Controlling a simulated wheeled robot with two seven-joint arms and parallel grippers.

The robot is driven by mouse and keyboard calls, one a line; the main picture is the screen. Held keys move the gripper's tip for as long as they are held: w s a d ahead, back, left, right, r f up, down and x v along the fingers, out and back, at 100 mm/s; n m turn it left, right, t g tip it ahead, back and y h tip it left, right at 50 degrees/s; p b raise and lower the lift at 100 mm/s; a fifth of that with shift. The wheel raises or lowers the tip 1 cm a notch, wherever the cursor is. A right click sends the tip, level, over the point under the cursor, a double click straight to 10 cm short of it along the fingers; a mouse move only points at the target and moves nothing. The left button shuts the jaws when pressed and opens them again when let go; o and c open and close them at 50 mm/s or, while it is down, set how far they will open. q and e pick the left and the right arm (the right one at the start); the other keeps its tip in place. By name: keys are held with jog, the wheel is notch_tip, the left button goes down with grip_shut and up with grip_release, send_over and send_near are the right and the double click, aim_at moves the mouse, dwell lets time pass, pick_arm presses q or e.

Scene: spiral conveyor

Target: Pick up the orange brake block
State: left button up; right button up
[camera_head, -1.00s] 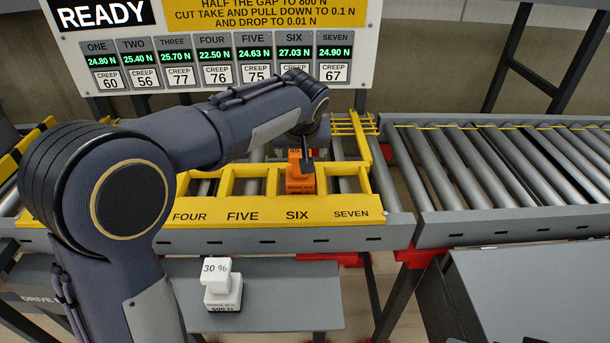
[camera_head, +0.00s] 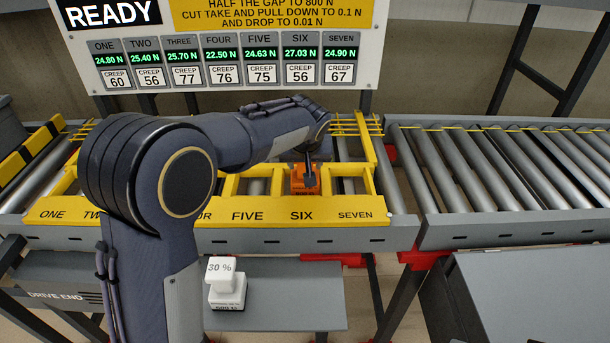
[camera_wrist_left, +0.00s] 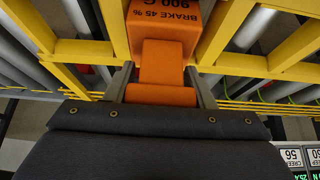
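The orange brake block (camera_head: 303,178) stands in the slot marked SIX of the yellow frame (camera_head: 240,211). In the left wrist view the block (camera_wrist_left: 165,30) shows its label, BRAKE 45 % 900 G, upside down, with a narrower neck and a wide knob nearer me. My left gripper (camera_head: 309,170) reaches down onto the block from above. Its two fingers (camera_wrist_left: 160,82) stand on either side of the knob and neck, very close to them. I cannot tell whether they press on it. My right gripper is out of view.
Yellow dividers stand close beside the block. A white 30 % block (camera_head: 226,285) stands on the grey shelf (camera_head: 290,305) in front. A roller conveyor (camera_head: 500,170) runs off to the right. The sign board (camera_head: 230,50) is behind.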

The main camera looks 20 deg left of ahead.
pick_arm(q)
jog(key=c, duration=0.7)
jog(key=shift+w+r, duration=0.1)
grip_shut()
jog(key=shift+r, duration=0.2)
jog(key=shift+r, duration=0.65)
jog(key=s+a+r+b, duration=0.1)
jog(key=s+r, duration=1)
jog(key=s, duration=0.3)
jog(key=shift+r, duration=0.15)
